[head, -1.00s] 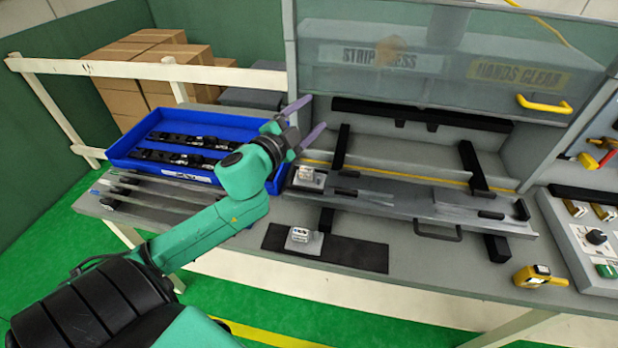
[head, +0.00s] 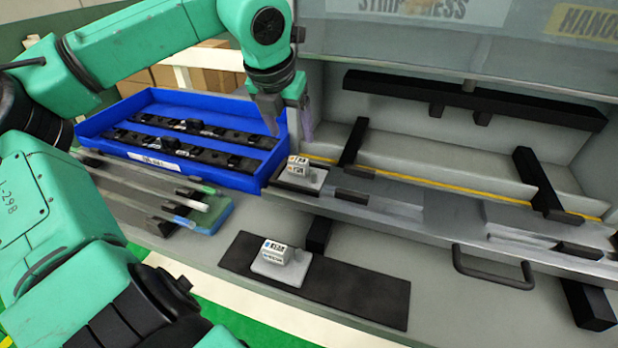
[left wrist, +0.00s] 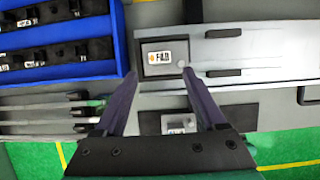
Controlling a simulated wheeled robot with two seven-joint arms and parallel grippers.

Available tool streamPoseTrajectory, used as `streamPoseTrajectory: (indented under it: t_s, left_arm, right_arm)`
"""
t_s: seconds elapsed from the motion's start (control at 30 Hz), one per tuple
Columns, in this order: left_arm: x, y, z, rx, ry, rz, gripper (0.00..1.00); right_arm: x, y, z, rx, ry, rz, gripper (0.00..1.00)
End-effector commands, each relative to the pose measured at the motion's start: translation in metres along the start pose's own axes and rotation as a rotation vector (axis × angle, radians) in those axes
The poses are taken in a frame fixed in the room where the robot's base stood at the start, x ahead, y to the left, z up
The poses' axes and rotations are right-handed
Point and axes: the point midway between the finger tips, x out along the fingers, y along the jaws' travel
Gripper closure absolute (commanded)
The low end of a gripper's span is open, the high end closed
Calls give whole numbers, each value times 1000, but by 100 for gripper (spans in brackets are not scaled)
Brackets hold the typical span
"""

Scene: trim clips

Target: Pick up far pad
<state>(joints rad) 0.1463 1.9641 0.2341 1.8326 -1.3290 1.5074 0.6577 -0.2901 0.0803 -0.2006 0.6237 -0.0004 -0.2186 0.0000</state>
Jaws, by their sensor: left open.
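The far pad (head: 302,172) is a light grey plate with a white labelled block on it. It sits at the left end of the grey metal fixture (head: 400,208). In the left wrist view the far pad (left wrist: 163,58) lies just beyond the fingertips, between their lines. My left gripper (head: 290,126) is open and empty, pointing down above and slightly behind the far pad, apart from it. Its two purple fingers show in the left wrist view (left wrist: 159,76). A similar near pad (head: 281,262) sits on a black mat (head: 355,290) in front. My right gripper is out of view.
A blue bin (head: 100,122) with dark strips stands left of the fixture. Light rails (head: 150,188) lie in front of it. Black brackets (head: 540,185) and a dark handle (head: 490,278) are on the right. A clear panel (head: 420,45) hangs at the back.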

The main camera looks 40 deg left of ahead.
Motion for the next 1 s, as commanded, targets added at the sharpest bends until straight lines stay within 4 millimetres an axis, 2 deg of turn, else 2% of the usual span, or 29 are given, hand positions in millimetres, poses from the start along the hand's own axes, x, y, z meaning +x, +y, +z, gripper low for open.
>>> streamPoseTrajectory:
  t_s: [0.1,0.17,0.37,0.5,0.63,0.83,0.97,1.0]
  left_arm:
    - [30,-1,0,1,8,-4,28]
    - [43,-1,0,1,8,-4,28]
    - [70,-1,-2,2,7,-6,28]
    - [98,0,-7,3,10,-3,28]
    - [112,-1,-6,2,6,-4,28]
    - [114,-1,-6,2,3,-6,28]
    - [114,-1,-6,2,4,-6,77]
    - [114,-1,-6,2,4,-6,92]
  right_arm:
    - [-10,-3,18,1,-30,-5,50]
    - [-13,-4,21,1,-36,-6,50]
    - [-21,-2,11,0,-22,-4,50]
    - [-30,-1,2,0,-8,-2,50]
    - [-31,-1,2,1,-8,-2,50]
    - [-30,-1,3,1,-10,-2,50]
    - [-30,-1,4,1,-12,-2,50]
    - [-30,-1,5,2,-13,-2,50]
